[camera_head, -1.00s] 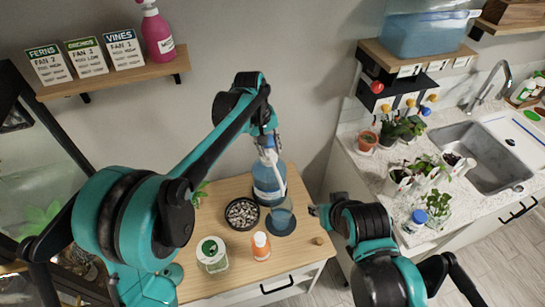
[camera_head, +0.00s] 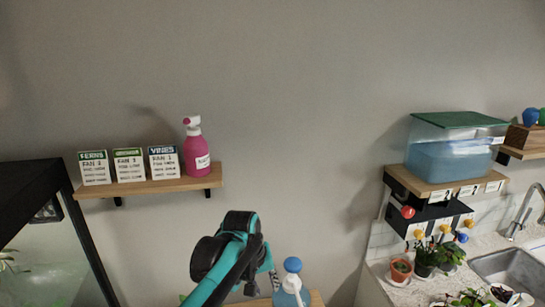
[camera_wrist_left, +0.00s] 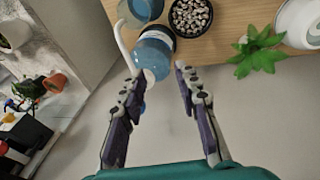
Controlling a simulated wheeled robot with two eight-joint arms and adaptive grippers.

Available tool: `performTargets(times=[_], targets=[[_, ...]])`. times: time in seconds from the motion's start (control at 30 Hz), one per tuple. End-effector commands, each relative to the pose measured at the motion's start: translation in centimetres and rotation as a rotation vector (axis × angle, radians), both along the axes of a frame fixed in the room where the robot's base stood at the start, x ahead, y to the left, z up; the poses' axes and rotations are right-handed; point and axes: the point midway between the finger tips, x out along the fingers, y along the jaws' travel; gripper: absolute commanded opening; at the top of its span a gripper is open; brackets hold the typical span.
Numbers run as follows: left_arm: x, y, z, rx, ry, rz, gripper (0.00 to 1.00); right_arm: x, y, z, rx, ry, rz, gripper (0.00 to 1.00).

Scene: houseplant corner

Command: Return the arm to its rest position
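My left arm rises from the bottom of the head view, with its gripper (camera_head: 272,279) partly seen just left of a blue bottle (camera_head: 292,289) with a round blue cap. In the left wrist view the two fingers of this gripper (camera_wrist_left: 159,70) are spread apart with nothing held between them. The blue bottle (camera_wrist_left: 155,48) stands beyond the fingertips on the wooden table (camera_wrist_left: 225,25), with a pale spout along its left side. Whether a finger touches the bottle is unclear. My right arm and gripper are out of view.
A wall shelf (camera_head: 150,188) holds three cards and a pink spray bottle (camera_head: 196,150). A blue tank (camera_head: 450,155) sits on the right shelf. The left wrist view shows a pebble bowl (camera_wrist_left: 172,22), a leafy plant (camera_wrist_left: 256,52) and a white jar (camera_wrist_left: 300,24). The wall ahead is bare.

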Motion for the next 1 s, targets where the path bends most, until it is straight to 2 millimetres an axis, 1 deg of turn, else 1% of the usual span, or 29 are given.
performTargets(times=[0.03,0.17,0.2,0.27,0.3,0.37,0.5,0.6,0.73,0.87,1.0], targets=[[-1.4,1.6,-0.8,0.007,-0.03,0.0,0.32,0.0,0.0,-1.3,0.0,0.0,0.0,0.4],[-4.6,5.1,-1.8,0.034,-0.111,-0.017,0.32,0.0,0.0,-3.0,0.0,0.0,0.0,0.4],[-5.6,6.1,-2.2,0.042,-0.137,-0.021,0.32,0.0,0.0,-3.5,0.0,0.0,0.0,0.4],[-7.1,7.5,-3.0,0.058,-0.172,-0.029,0.32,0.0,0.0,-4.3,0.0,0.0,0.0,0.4],[-8.2,8.4,-3.6,0.071,-0.196,-0.035,0.32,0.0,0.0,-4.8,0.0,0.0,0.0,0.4],[-9.7,9.7,-4.7,0.089,-0.232,-0.043,0.32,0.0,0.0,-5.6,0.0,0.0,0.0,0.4],[-13.2,12.5,-7.6,0.139,-0.312,-0.061,0.32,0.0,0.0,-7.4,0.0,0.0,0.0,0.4],[-15.3,14.0,-9.8,0.174,-0.359,-0.073,0.32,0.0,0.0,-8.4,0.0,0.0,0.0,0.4],[-17.2,15.2,-12.0,0.211,-0.403,-0.086,0.32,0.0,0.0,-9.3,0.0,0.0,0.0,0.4],[-18.0,15.8,-13.0,0.231,-0.425,-0.094,0.32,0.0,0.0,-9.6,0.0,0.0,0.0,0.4],[-18.2,16.0,-13.2,0.236,-0.431,-0.097,0.32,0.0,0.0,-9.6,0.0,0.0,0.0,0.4]])
